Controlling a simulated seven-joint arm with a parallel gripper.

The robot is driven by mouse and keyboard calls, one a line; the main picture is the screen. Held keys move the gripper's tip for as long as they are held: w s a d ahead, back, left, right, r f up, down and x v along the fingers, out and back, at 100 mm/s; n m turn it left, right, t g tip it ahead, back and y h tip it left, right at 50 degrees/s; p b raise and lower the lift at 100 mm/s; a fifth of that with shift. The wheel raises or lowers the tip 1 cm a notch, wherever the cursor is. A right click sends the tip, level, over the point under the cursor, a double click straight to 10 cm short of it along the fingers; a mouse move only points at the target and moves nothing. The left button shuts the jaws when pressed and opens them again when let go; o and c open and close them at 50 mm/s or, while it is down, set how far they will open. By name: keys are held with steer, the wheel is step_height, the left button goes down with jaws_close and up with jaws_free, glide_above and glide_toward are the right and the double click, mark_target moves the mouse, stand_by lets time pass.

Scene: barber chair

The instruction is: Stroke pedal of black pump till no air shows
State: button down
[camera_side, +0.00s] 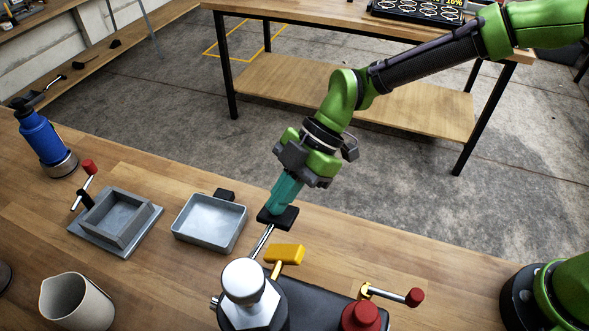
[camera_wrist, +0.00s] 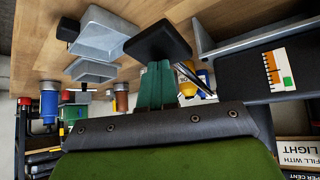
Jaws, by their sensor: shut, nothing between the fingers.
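The black pump stands at the bottom middle of the side view, with a dark base (camera_side: 318,302) and a silver hex-topped body (camera_side: 245,290). A bright rod runs from it to a flat black pedal (camera_side: 278,217). My gripper (camera_side: 282,203) has teal fingers, shut and empty, pointing down with their tips at the top of the pedal. In the wrist view the pedal (camera_wrist: 157,42) lies just beyond the shut fingertips (camera_wrist: 156,66). I cannot tell whether they press on it. No air bubbles can be made out.
A yellow-handled lever (camera_side: 285,254), a red knob (camera_side: 361,317) and a red-tipped crank (camera_side: 413,297) surround the pump. A grey tray (camera_side: 210,222), a square grey tray (camera_side: 117,220), a beaker (camera_side: 75,304) and a blue cylinder (camera_side: 42,137) stand left. Bench right of the pedal is clear.

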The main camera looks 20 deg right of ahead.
steer(key=shift+s+a+f, duration=0.1)
steer(key=shift+s+f, duration=0.05)
steer(key=shift+f, duration=0.5)
steer(key=shift+w+d+r, duration=0.15)
steer(key=shift+r, duration=1.3)
steer(key=shift+w+d+r, duration=0.1)
steer(key=shift+r, duration=1.35)
step_height(320, 180, up, 6)
